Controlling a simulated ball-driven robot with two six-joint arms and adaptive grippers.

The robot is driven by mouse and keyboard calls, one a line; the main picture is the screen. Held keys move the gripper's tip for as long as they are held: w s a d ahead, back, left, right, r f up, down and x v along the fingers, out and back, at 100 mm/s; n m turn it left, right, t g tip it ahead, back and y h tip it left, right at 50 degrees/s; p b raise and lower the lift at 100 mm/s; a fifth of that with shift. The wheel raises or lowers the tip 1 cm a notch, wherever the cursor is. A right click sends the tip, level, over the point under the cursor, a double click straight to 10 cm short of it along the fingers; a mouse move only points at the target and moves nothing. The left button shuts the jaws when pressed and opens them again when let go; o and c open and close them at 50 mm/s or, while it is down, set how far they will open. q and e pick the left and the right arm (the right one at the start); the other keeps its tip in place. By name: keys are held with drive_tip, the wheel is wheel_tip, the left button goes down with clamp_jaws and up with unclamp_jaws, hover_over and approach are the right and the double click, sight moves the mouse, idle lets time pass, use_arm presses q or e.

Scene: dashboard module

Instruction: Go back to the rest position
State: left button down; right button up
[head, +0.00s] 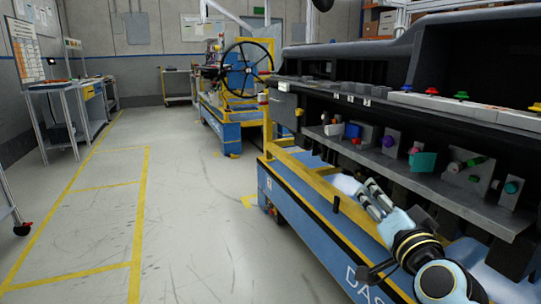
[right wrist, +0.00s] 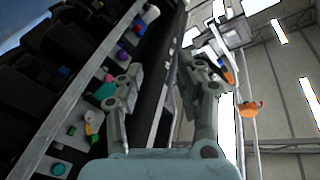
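My right gripper (head: 372,190) is in front of the dashboard module (head: 400,170), below its lower ledge of coloured knobs and above the blue base. In the right wrist view its two fingers (right wrist: 160,78) stand apart with nothing held between them. The dashboard's ledge (right wrist: 75,115) runs along the left of that view, with coloured knobs and buttons. A teal block (head: 423,161) and a green knob (head: 475,161) sit on the ledge in the head view. My left gripper is not in view.
The blue base with yellow frame (head: 315,205) carries the dashboard. A second blue station with a steering wheel (head: 247,70) stands behind. Workbenches (head: 60,105) line the left wall. The floor with yellow lines (head: 140,205) is clear at left and centre.

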drive_tip(key=s+a+f+n+g+y, duration=0.25)
drive_tip(key=s+f+n+g, duration=0.35)
drive_tip(key=s, duration=0.5)
drive_tip(key=s+d+f+n+g+h, duration=0.1)
drive_tip(key=s+d+f+g, duration=0.15)
drive_tip(key=s, duration=0.55)
drive_tip(key=s+d+f+g+h, duration=0.1)
drive_tip(key=s+d+g+h, duration=0.2)
drive_tip(key=s, duration=0.6)
drive_tip(key=s+d+f+n+g, duration=0.1)
drive_tip(key=s+d+f+g, duration=0.2)
drive_tip(key=s, duration=0.5)
drive_tip(key=s+d+f+g, duration=0.1)
drive_tip(key=s+d+f, duration=0.1)
drive_tip(key=f, duration=1)
drive_tip(key=s+d+f+g, duration=0.1)
drive_tip(key=s+f, duration=0.1)
drive_tip(key=f, duration=1)
drive_tip(key=s+d+f+g, duration=0.1)
drive_tip(key=s+f, duration=1.3)
drive_tip(key=s, duration=0.4)
drive_tip(key=shift+s+f+m+p, duration=0.3)
drive_tip(key=shift+s+f+p, duration=0.05)
